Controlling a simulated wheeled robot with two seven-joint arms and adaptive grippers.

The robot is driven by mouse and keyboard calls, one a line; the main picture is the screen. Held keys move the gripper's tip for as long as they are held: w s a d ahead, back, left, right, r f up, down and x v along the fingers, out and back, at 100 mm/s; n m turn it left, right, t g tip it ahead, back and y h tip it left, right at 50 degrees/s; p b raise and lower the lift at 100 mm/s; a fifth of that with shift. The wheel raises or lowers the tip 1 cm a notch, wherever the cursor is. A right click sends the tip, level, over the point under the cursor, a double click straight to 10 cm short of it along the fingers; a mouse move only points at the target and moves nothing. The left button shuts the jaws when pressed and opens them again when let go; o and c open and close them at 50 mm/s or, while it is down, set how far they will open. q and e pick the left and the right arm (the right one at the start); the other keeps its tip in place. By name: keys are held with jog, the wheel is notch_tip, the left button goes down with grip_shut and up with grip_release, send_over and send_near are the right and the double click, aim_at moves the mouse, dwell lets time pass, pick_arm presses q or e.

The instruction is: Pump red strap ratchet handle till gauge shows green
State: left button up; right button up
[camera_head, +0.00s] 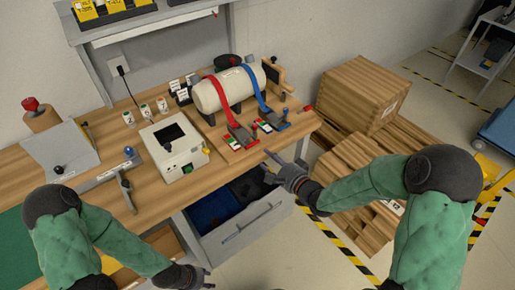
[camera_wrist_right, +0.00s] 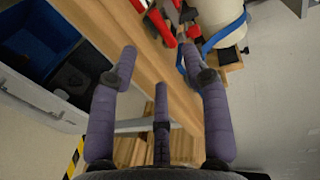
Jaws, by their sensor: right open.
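A cream cylinder (camera_head: 228,90) lies on a cradle on the workbench, with a red strap (camera_head: 219,97) and a blue strap (camera_head: 254,85) over it. The red ratchet (camera_head: 243,135) sits at the front end of the red strap, beside a small gauge plate (camera_head: 232,143) with red and green parts. The gauge reading is too small to tell. The blue ratchet (camera_head: 277,120) is to its right. My right gripper (camera_head: 276,168) is open and empty, in front of the bench edge below the ratchets. Red parts (camera_wrist_right: 160,25) show beyond its fingers (camera_wrist_right: 158,75). My left gripper (camera_head: 200,280) is low at the bottom edge; its fingers are unclear.
A white box (camera_head: 172,148) with a dark screen stands left of the ratchets. An open drawer (camera_head: 240,225) with blue and dark bins juts out below the bench front, close to my right gripper. Wooden crates (camera_head: 362,92) stand to the right.

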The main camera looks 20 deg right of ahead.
jog(key=b, duration=0.3)
send_near(243, 134)
jog(key=w+f, duration=0.1)
jog(key=w, duration=0.1)
jog(key=w+a+f, duration=0.1)
jog(key=f, duration=0.1)
jog(key=shift+w+a, duration=0.25)
jog(key=shift+w, duration=0.1)
grip_shut()
